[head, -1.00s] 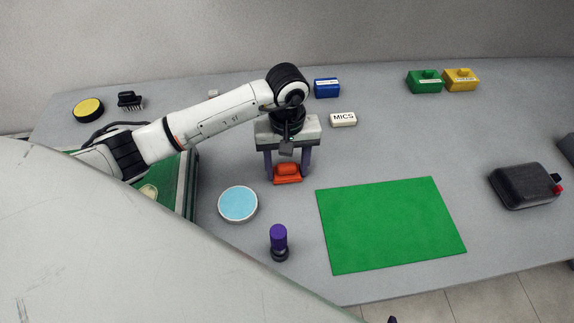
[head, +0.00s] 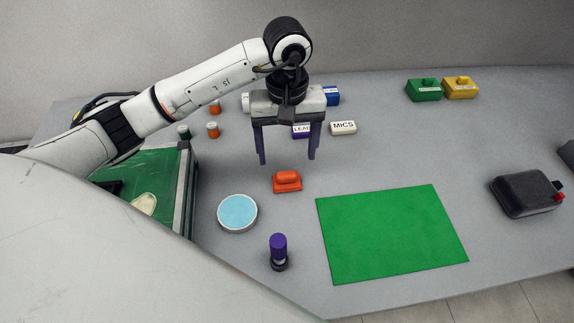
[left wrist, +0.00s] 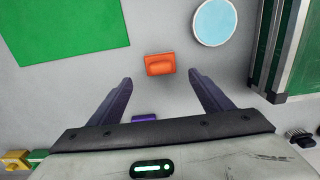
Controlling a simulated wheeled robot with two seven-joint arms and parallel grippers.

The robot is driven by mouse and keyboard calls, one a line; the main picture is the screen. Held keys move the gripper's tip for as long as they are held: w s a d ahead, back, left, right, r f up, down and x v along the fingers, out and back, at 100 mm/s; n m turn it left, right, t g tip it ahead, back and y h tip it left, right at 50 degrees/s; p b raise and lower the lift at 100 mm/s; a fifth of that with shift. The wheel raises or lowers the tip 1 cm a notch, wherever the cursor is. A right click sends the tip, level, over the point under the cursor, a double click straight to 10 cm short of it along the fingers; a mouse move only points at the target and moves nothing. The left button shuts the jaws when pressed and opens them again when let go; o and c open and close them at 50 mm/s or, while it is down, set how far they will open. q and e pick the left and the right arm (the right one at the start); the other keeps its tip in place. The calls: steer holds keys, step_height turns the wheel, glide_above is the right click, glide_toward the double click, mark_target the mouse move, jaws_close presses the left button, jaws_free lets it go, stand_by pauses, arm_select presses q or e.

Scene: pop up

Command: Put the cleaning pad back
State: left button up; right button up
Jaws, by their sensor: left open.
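An orange block with a raised grip (head: 287,182), which may be the cleaning pad, lies on the grey table. It also shows in the left wrist view (left wrist: 160,65), just beyond the fingertips. My left gripper (head: 288,158) is open and empty above and behind it, fingers pointing down and apart from it. In the left wrist view my left gripper (left wrist: 160,78) has its fingers spread wide. A round light-blue disc with a pale rim (head: 238,212) lies to the block's left. A green mat (head: 390,233) lies to its right. My right gripper is not in view.
A purple-topped cylinder (head: 279,250) stands near the front edge. A white MICS block (head: 343,128) and a partly hidden purple-labelled block (head: 301,131) lie behind the gripper. A green case (head: 186,187) is at left, a black box (head: 525,192) at right. Table between mat and back blocks is clear.

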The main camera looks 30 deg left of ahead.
arm_select(q)
steer(key=shift+r, duration=1.55)
